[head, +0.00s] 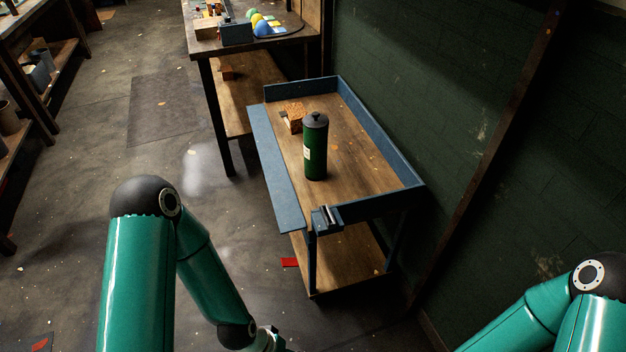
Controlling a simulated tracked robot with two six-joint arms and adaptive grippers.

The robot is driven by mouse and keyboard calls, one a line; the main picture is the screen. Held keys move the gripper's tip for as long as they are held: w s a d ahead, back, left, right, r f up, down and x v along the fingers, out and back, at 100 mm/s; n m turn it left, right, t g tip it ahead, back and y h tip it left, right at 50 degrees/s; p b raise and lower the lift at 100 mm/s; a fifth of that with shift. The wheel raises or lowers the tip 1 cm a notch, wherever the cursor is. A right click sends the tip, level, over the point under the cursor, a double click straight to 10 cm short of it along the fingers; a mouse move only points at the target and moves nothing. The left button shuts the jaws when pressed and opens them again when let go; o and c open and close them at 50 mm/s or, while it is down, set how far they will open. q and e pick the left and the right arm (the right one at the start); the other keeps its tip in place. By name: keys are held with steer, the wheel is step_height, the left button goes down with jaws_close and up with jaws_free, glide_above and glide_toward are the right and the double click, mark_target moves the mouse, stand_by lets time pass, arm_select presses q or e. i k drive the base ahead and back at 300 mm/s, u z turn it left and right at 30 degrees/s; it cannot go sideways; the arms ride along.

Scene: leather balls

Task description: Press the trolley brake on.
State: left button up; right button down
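The trolley (375,206) has a blue metal frame with wooden upper and lower shelves, and stands against the dark green wall. A dark metal fitting with a light bar (327,218) sits at its near left corner. A small flat red piece (290,262) shows low down beside the near left leg. I cannot tell whether it is the brake pedal or a scrap on the floor, and no wheels can be made out. My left arm reaches down in front of the trolley, its wrist at the bottom edge. Both grippers are out of view.
A dark green canister (316,150) and a brown block (292,115) stand on the trolley top. Behind is a workbench (205,50) with coloured balls (262,25). Shelving (50,95) lines the left. The floor between is mostly open, with a dark mat (163,108).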

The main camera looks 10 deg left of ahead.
mark_target(286, 262)
steer(key=z, duration=1.4)
steer(key=i, duration=0.15)
steer(key=u, duration=3.3)
steer(key=i, duration=0.65)
steer(key=z, duration=3.35)
steer(key=k, duration=0.1)
steer(key=u, duration=1.4)
steer(key=i, duration=0.45)
steer(key=z, duration=0.05)
